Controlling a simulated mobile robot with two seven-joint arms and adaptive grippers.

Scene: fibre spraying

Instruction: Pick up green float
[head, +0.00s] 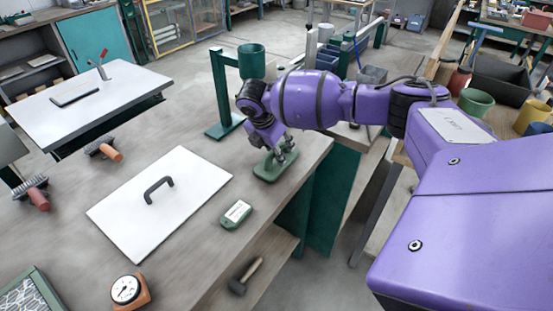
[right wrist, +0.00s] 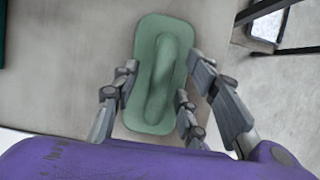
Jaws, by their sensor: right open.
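The green float (head: 268,168) lies on the workbench near its right edge, below the green stand. In the right wrist view the float (right wrist: 160,70) is a flat green plate with a raised handle along its middle. My right gripper (head: 280,154) points down over the float. In the right wrist view my right gripper (right wrist: 163,85) is open, with its fingers on either side of the float's handle. Whether the fingers touch the float cannot be told. My left gripper is not in view.
A green stand with a cup (head: 252,62) stands just behind the float. A white board with a black handle (head: 160,200), a small green labelled block (head: 236,214) and an orange dial gauge (head: 127,290) lie on the bench. A hammer (head: 245,275) is on the shelf below.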

